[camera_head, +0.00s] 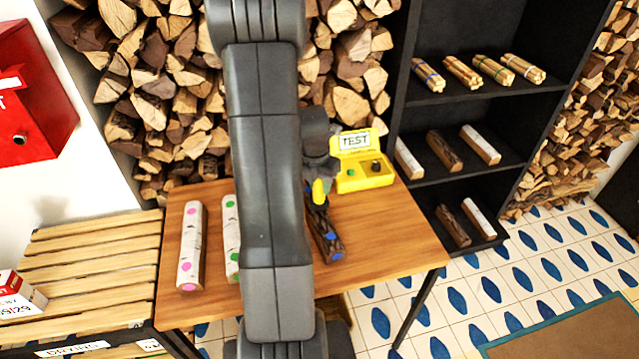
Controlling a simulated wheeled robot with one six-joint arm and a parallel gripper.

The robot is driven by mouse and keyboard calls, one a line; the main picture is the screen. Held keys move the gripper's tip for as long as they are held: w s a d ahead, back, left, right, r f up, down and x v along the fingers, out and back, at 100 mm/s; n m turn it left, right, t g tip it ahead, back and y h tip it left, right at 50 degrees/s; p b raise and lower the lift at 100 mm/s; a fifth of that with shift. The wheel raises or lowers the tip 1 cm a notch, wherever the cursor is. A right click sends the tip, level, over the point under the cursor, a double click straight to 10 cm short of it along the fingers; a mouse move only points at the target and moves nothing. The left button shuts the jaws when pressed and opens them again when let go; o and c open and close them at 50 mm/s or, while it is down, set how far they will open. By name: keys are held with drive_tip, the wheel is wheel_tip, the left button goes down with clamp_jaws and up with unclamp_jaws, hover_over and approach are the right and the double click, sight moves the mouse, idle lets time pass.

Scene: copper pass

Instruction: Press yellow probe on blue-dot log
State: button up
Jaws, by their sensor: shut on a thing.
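The blue-dot log (322,231) is dark-barked and lies on the wooden table, partly hidden behind my arm. Blue dots show near its front end. My gripper (319,180) is above the log's far end, and its fingers are small and partly hidden. It is shut on the yellow probe (320,193), which points down at the log's far part. I cannot tell whether the tip touches the bark. A yellow tester box (365,178) with a TEST sign stands just right of my gripper.
A pink-dot white log (191,245) and a green-dot white log (231,235) lie left of my arm. A slatted rack (85,250) adjoins the table on the left. A black shelf (480,110) with logs and bundles stands right. The table's right part is clear.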

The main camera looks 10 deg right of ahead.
drive_tip(key=shift+f+b, duration=0.4)
drive_tip(key=shift+f, duration=0.3)
idle(1.2)
drive_tip(key=shift+r+p, duration=2.8)
drive_tip(key=shift+r, duration=0.85)
drive_tip(key=shift+f, duration=0.15)
